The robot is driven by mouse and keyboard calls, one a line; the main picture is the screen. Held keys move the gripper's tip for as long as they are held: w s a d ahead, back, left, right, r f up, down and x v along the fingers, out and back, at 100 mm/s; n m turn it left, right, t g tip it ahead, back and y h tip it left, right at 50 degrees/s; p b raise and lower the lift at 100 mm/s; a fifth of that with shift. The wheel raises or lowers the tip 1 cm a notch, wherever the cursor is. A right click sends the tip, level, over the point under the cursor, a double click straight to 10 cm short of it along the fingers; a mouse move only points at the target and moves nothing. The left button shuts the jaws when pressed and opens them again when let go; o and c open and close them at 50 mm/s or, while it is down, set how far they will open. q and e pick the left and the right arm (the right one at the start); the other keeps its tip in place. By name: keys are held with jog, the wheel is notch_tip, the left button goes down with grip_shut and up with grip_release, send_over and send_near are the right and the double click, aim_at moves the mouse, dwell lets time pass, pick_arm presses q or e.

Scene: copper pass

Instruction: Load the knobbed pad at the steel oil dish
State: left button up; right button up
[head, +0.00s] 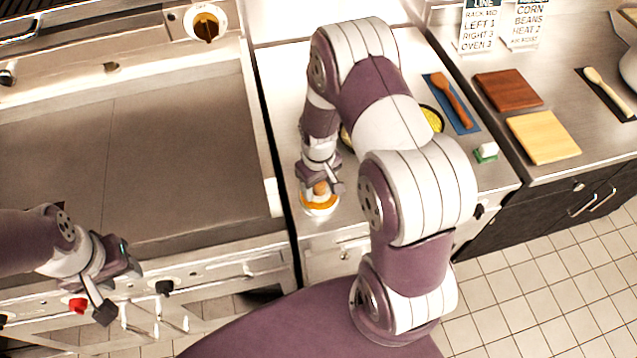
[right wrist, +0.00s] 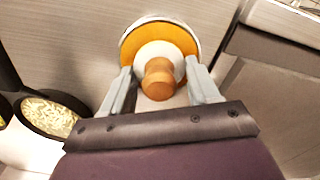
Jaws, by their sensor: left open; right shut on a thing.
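The knobbed pad has a wooden knob and a pale round base, seen in the right wrist view (right wrist: 159,80). My right gripper (right wrist: 160,82) is shut on the pad. The pad is at the steel oil dish (right wrist: 133,31), a round dish with a steel rim and orange-yellow oil. Whether the pad's underside touches the oil is hidden. In the head view the dish (head: 318,210) stands near the counter's front edge, under my right gripper (head: 320,187). My left gripper (head: 116,292) is open and empty in front of the griddle's controls.
A wide griddle (head: 130,160) lies left of the dish. A dark pan of pale grains (right wrist: 50,117) stands nearby in the right wrist view. A wooden spoon on a blue mat (head: 467,118), a green-and-white block (head: 486,152) and two boards (head: 545,138) (head: 508,90) lie to the right.

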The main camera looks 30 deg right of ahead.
jog(key=shift+s, duration=0.1)
notch_tip(320, 180, up, 7)
jog(key=p, duration=0.6)
dwell(0.4)
